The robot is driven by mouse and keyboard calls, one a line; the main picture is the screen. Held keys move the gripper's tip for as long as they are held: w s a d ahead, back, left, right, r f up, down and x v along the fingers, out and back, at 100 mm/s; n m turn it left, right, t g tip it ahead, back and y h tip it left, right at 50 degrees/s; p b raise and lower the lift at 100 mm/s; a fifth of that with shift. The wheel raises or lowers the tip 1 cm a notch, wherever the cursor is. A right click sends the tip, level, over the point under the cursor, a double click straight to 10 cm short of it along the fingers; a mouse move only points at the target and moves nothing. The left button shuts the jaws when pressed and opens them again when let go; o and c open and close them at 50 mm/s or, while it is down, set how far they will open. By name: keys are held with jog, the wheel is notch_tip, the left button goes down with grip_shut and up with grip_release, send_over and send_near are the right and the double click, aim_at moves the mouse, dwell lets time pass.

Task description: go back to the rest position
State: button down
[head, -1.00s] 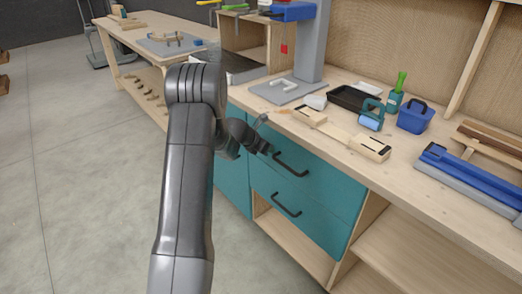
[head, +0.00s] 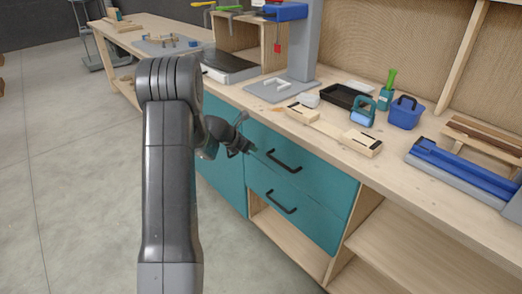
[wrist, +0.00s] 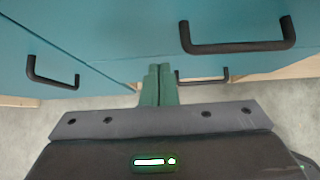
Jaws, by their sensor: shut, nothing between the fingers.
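My gripper (head: 250,150) is in front of the teal drawer cabinet (head: 322,185), just off the upper drawer and left of its handle in the head view. In the wrist view my gripper's green fingers (wrist: 158,85) are together with nothing between them. They point toward the gap below the teal fronts. A dark drawer handle (wrist: 238,46) shows to the right of the fingers, apart from them.
The workbench top (head: 400,175) stands right above the cabinet. It carries a wooden clamp-like piece (head: 360,142), a black tray (head: 345,96), a blue basket (head: 405,112) and a blue tool (head: 465,172). Open grey floor (head: 75,200) lies to the left.

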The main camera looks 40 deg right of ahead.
jog(key=v, duration=0.7)
jog(key=shift+w, duration=0.15)
jog(key=shift+a+f, duration=0.1)
jog(key=shift+a, duration=0.05)
send_near(267, 149)
notch_tip(267, 149, down, 3)
jog(key=d, duration=0.3)
jog(key=shift+f, duration=0.35)
jog(key=shift+w+d, duration=0.1)
jog(key=shift+d, duration=0.4)
jog(key=shift+a, duration=0.1)
